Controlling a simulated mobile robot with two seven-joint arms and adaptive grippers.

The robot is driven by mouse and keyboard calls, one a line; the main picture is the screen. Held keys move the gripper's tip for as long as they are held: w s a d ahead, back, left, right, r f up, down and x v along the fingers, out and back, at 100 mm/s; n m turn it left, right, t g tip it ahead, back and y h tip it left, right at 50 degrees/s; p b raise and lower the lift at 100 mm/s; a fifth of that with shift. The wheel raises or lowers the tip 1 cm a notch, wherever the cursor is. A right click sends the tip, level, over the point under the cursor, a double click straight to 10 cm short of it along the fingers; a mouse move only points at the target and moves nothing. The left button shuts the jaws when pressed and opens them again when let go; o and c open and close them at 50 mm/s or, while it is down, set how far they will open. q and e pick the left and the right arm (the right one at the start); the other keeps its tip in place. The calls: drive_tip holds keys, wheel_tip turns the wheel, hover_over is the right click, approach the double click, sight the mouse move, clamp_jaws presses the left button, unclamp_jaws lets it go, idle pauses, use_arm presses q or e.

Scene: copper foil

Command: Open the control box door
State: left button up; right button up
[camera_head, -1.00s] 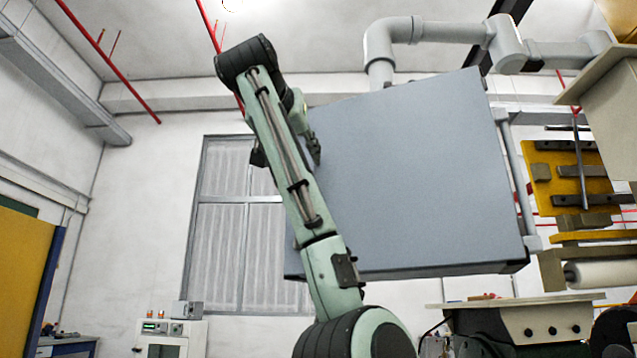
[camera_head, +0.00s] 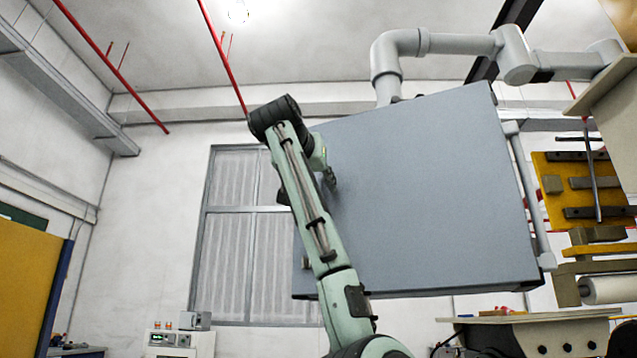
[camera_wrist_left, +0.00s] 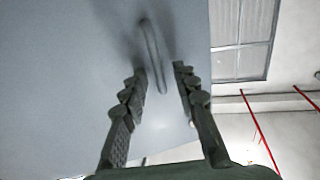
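The control box (camera_head: 430,200) is a large grey box whose broad flat door faces me, with its left edge behind my left arm. The door looks shut in the head view. In the left wrist view, a slim grey upright handle (camera_wrist_left: 153,55) stands on the door (camera_wrist_left: 60,70). My left gripper (camera_head: 331,180) is close to the door's left part, mostly behind my own arm in the head view. In the left wrist view its fingers (camera_wrist_left: 160,72) are apart, with the handle's lower part between the tips; I cannot tell whether they touch it. My right gripper is out of view.
A thick grey pipe (camera_head: 450,44) runs from the box's top to the right. A thin grey upright bar (camera_head: 527,195) stands along its right side. Yellow shelving (camera_head: 570,190) is at the right. The space left of the box, before the window (camera_head: 228,235), looks free.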

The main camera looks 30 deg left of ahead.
use_arm(q)
drive_tip(key=shift+c, duration=0.6)
clamp_jaws()
drive_tip(key=shift+s, duration=0.15)
